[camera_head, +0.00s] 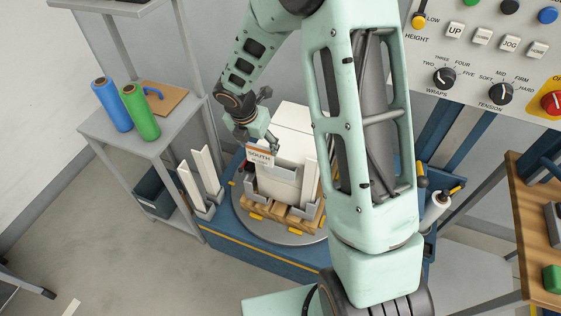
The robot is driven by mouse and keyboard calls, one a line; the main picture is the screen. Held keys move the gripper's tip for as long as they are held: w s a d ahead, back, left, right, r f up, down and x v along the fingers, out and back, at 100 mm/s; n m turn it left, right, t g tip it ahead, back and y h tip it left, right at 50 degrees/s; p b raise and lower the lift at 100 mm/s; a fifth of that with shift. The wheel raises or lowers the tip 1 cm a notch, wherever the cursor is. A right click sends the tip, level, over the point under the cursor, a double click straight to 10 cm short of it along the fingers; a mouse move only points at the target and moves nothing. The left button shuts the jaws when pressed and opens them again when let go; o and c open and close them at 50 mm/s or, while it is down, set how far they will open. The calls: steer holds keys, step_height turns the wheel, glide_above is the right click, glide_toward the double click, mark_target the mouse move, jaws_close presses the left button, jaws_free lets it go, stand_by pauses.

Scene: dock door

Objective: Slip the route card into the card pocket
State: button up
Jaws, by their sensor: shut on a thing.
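The route card (259,157) is white with an orange top edge and reads "SOUTH". My gripper (266,143) is shut on the card near its top and holds it at the front left of the white stacked load (296,121). A grey holder (288,171) on the front of the load, just right of the card, looks like the card pocket.
The load stands on a wooden pallet (284,222) on a round turntable in a blue base (262,258). White corner posts (191,185) stand to the left. A grey shelf (152,146) holds blue and green rolls. A control panel (485,70) is at upper right. My arm hides the load's right side.

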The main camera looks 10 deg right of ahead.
steer(key=b, duration=0.4)
glide_above(280, 157)
steer(key=s+a, duration=0.1)
steer(key=s, duration=0.1)
steer(key=f, duration=0.5)
steer(key=shift+a+f, duration=0.2)
steer(key=shift+f, duration=0.2)
steer(key=f+b, duration=0.1)
steer(key=d+f+b, duration=0.1)
steer(key=f, duration=0.1)
steer(key=shift+d+f+b, duration=0.1)
steer(key=shift+f+b, duration=0.2)
steer(key=shift+b, duration=0.1)
steer(key=c, duration=0.4)
steer(key=shift+o, duration=0.2)
steer(key=shift+f+b, duration=0.45)
steer(key=shift+b, duration=0.15)
steer(key=o, duration=1.5)
steer(key=shift+r, duration=0.15)
steer(key=p+v, duration=0.3)
steer(key=v, duration=0.9)
steer(key=shift+w, duration=0.1)
